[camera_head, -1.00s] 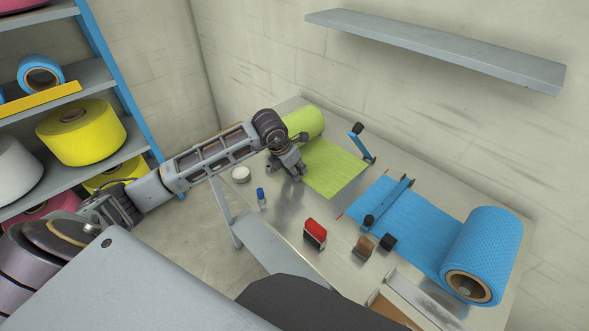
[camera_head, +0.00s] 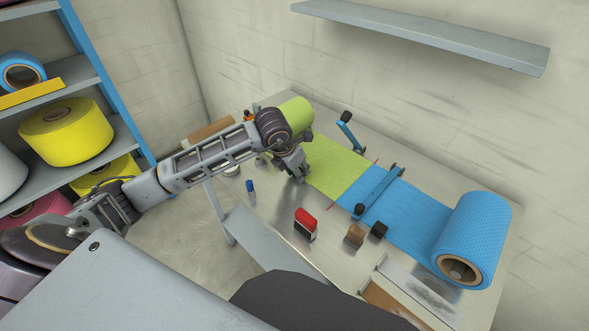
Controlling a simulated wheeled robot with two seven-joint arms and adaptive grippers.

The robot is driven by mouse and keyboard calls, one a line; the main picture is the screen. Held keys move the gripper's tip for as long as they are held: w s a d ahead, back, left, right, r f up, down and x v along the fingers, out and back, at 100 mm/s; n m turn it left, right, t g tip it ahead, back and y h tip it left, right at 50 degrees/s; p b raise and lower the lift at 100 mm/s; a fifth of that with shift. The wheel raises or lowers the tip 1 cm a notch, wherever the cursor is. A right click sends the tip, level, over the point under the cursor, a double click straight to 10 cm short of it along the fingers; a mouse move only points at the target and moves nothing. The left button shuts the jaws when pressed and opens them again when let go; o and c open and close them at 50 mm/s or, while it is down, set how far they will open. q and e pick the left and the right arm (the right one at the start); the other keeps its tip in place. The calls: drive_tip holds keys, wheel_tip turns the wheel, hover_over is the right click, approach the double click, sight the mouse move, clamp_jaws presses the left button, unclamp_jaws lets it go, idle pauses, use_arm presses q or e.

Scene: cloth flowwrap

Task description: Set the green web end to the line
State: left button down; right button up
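The green web (camera_head: 336,171) runs off the green roll (camera_head: 296,113) across the metal table. Its free end meets the end of the blue web (camera_head: 408,219), between short red marks at either side of the line (camera_head: 376,161). I cannot tell whether the two ends overlap slightly. My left gripper (camera_head: 299,177) is low at the near edge of the green web, between the roll and the free end. Its fingertips are too small to show whether they are shut on the web. My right gripper is out of view.
A blue clamp bar (camera_head: 377,191) lies across the blue web near its end; another blue bar (camera_head: 351,132) is raised behind the green web. The blue roll (camera_head: 474,236) stands at right. A red-topped block (camera_head: 305,223), brown block (camera_head: 355,235) and small blue-capped bottle (camera_head: 250,189) stand in front.

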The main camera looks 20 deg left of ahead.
use_arm(q)
drive_tip(key=shift+d, duration=0.15)
drive_tip(key=c, duration=1.5)
unclamp_jaws()
drive_tip(key=shift+s, duration=0.1)
drive_tip(key=shift+c, duration=0.2)
drive_tip(key=shift+o, duration=2.3)
drive_tip(key=shift+d, duration=0.1)
drive_tip(key=shift+s+r, duration=0.1)
drive_tip(key=shift+r, duration=0.5)
drive_tip(key=v, duration=1)
drive_tip(key=shift+s+a+r, duration=0.2)
drive_tip(key=shift+r, duration=0.15)
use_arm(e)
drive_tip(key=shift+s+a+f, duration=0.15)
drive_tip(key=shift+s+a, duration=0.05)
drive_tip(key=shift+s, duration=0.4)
